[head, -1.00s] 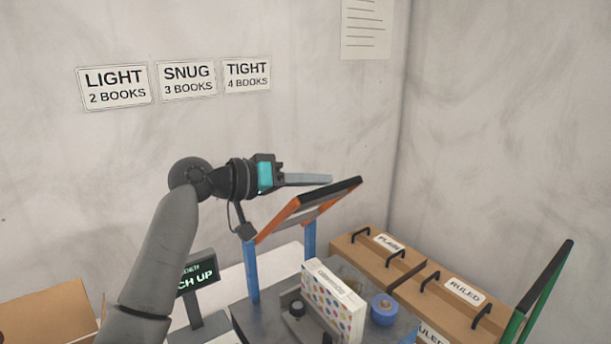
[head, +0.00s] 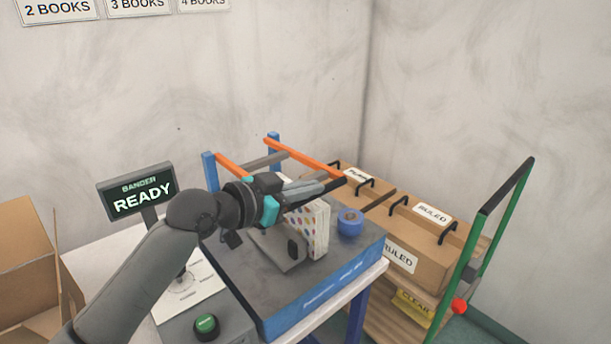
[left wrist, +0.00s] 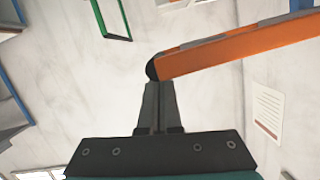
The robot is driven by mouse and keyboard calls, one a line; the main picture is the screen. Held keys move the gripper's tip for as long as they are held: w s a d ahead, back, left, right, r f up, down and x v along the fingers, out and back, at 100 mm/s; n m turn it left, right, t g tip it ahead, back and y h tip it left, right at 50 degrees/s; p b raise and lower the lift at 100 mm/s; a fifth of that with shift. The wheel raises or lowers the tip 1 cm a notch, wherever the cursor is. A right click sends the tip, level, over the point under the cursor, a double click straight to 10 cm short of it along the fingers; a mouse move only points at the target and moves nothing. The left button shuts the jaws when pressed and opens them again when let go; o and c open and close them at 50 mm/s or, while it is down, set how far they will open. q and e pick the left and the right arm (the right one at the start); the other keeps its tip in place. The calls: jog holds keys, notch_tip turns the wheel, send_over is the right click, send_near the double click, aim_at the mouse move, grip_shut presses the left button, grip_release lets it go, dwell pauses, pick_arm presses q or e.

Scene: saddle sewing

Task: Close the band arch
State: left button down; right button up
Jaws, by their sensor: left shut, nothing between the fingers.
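The band arch (head: 305,159) has orange side bars hinged on blue posts (head: 274,144). It is lowered, with its bars sloping down from the posts over a white book stack with coloured dots (head: 311,228) on the bander (head: 318,297). My left gripper (head: 338,182) is shut and empty at the arch's front end. The arm hides part of the near bar and the front crossbar. In the left wrist view, the shut fingers (left wrist: 158,85) are at the black end of an orange bar (left wrist: 235,55); I cannot tell whether they touch. My right gripper is out of view.
The bander display (head: 142,196) reads READY. A green button (head: 206,325) is at the front. Blue tape (head: 350,221) is beside the books. Labelled boxes (head: 423,237) and a green-framed cart (head: 500,230) stand right; an open cardboard box (head: 22,245) stands left.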

pick_arm(q)
jog(key=shift+f, duration=0.8)
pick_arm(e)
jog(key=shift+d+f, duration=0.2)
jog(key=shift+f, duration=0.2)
pick_arm(q)
jog(key=shift+s+f, duration=0.1)
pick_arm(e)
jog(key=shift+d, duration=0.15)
